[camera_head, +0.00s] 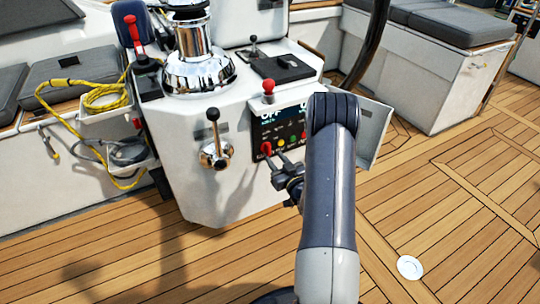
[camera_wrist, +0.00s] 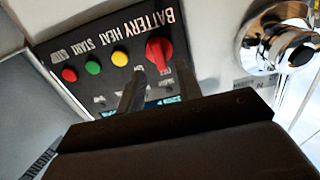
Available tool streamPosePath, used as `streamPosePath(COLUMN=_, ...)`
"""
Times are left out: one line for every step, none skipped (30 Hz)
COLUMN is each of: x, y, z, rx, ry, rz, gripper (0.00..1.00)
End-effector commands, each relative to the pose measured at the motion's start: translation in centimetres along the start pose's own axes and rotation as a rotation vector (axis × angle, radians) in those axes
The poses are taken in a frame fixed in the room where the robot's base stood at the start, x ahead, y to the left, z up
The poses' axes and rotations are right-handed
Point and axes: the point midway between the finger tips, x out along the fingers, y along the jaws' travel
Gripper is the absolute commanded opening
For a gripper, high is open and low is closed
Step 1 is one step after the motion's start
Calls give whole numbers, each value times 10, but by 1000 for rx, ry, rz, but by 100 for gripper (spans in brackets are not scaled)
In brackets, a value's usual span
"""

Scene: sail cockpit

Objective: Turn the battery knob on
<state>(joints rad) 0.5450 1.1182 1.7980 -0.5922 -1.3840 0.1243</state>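The red battery knob (camera_wrist: 159,51) sits on the dark panel under the upside-down word BATTERY in the wrist view. In the head view the knob (camera_head: 265,149) shows at the lower left of the panel. My gripper (camera_wrist: 160,72) is open, with its two dark fingers apart and pointing at the panel. The fingertips lie close to the knob, one toward each side of it; whether they touch it I cannot tell. In the head view my gripper (camera_head: 275,161) is right at the knob. The display (camera_head: 270,117) on the panel reads OFF, and my arm hides its right part.
Yellow (camera_wrist: 119,58), green (camera_wrist: 92,67) and red (camera_wrist: 69,75) buttons sit beside the knob. A chrome lever hub (camera_head: 215,154) is left of the panel. A red-topped lever (camera_head: 268,88) stands above it. An open flap (camera_head: 373,130) is on the right.

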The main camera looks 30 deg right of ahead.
Motion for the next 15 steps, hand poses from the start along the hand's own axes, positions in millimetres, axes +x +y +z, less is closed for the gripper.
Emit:
streamPosePath(x=10, y=0, z=1, rx=-1, ry=2, rz=-1, gripper=34)
streamPosePath(x=15, y=-1, z=1, rx=-1, ry=3, rz=-1, gripper=34)
streamPosePath(x=20, y=-1, z=1, rx=-1, ry=2, rz=-1, gripper=34)
streamPosePath(x=24, y=0, z=1, rx=-1, ry=1, rz=-1, gripper=34)
streamPosePath(x=28, y=0, z=1, rx=-1, ry=2, rz=-1, gripper=34)
streamPosePath(x=32, y=0, z=1, rx=0, ry=1, rz=0, gripper=34)
streamPosePath(x=34, y=0, z=1, rx=1, ry=0, rz=0, gripper=34)
streamPosePath(x=36, y=0, z=0, rx=1, ry=0, rz=1, gripper=34)
streamPosePath(x=38, y=0, z=0, rx=1, ry=1, rz=1, gripper=34)
streamPosePath(x=39, y=0, z=0, rx=1, ry=1, rz=1, gripper=34)
streamPosePath(x=40, y=0, z=0, rx=1, ry=0, rz=1, gripper=34)
streamPosePath(x=41, y=0, z=0, rx=1, ry=0, rz=1, gripper=34)
streamPosePath(x=41, y=0, z=0, rx=1, ry=0, rz=1, gripper=34)
streamPosePath(x=41, y=0, z=0, rx=1, ry=-1, rz=2, gripper=34)
streamPosePath(x=41, y=0, z=0, rx=1, ry=-1, rz=2, gripper=34)
